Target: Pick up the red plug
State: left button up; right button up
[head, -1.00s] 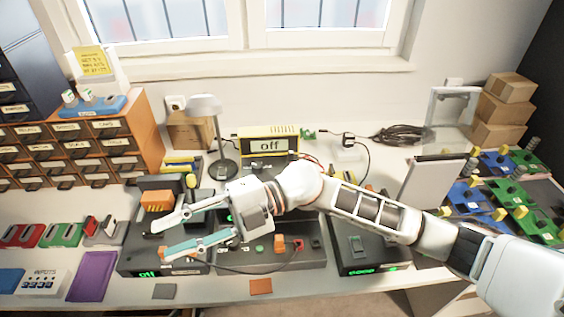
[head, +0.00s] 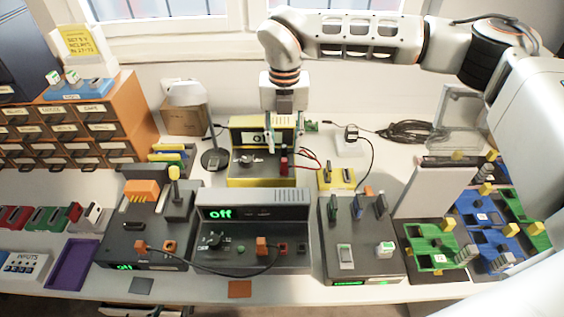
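A small red plug (head: 284,163) stands at the right side of the yellow device (head: 262,182) at the back of the table, with red wires (head: 312,160) close to its right. My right gripper (head: 285,147) points down in front of the wall, over the right part of the yellow device. Its two fingers are apart, with nothing seen between them. The red plug appears just below the fingertips; whether they reach around it I cannot tell. My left gripper is not in view.
A grey device reading "off" (head: 255,213) stands in front of the yellow one. A desk lamp (head: 213,157) is to the left. Circuit boards (head: 433,250) lie further right.

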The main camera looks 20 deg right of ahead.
aim_at(284, 160)
notch_tip(284, 160, down, 2)
jog(key=shift+w+d+f+p, duration=0.1)
jog(key=shift+w+f+p, duration=0.1)
jog(key=shift+f, duration=1.1)
jog(key=shift+w+f+p, duration=0.1)
jog(key=shift+f+p, duration=0.1)
jog(key=shift+f, duration=1.1)
jog(key=c, duration=0.9)
